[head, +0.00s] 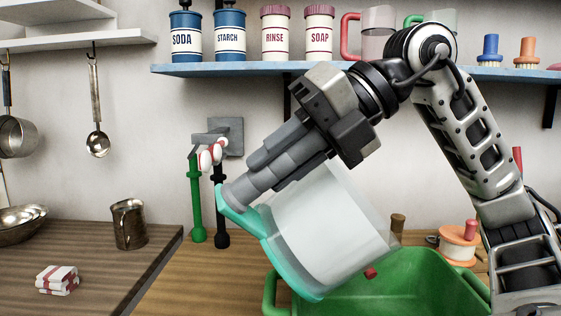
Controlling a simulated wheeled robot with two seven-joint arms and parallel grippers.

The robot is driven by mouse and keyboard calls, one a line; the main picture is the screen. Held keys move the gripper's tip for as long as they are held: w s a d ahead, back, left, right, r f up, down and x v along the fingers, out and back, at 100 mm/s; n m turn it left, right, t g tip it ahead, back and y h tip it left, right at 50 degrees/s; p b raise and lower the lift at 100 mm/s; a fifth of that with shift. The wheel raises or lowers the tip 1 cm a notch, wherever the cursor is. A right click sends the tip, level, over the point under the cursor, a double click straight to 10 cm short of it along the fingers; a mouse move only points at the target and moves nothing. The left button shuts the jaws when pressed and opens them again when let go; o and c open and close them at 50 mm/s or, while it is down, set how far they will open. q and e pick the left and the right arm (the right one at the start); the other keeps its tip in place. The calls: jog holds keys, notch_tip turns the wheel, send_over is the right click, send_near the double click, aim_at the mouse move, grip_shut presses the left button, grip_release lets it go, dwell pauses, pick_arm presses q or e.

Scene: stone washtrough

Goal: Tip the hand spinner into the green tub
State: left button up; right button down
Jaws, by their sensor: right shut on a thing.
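A translucent vessel with teal trim (325,230), which I take to be the hand spinner, is tilted over the green tub (400,285). My right gripper (235,190) is shut on its teal part at the upper left. A small red piece (370,273) shows just below the vessel, against the tub; I cannot tell whether it is falling or resting. The vessel hides part of the tub's rim, and the tub's floor is not visible. My left gripper is not in view.
A green and a black tap post (196,205) stand left of the vessel. An orange-and-white item with a red knob (458,243) is behind the tub. A metal mug (129,224) and a striped bundle (57,280) are on the left counter. A blue shelf (230,69) with canisters runs above.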

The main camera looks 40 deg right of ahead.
aim_at(308, 158)
jog(key=shift+s+d+r+y+b, duration=0.2)
jog(key=shift+s+d+y+b, duration=0.1)
jog(key=shift+b, duration=0.55)
jog(key=shift+s+d+r+t+b, duration=0.25)
jog(key=shift+t+b, duration=0.15)
jog(key=shift+b, duration=0.1)
jog(key=shift+s+d+r, duration=0.1)
jog(key=shift+r, duration=0.1)
jog(key=shift+s+d+r+y+b, duration=0.2)
jog(key=shift+r+y+b, duration=0.1)
jog(key=shift+b, duration=0.1)
jog(key=shift+s+d+r+t, duration=0.15)
jog(key=shift+d+r+t, duration=0.05)
jog(key=shift+r+t, duration=0.1)
pick_arm(q)
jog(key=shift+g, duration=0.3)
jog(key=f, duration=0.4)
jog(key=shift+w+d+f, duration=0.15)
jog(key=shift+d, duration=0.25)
jog(key=shift+b, duration=0.35)
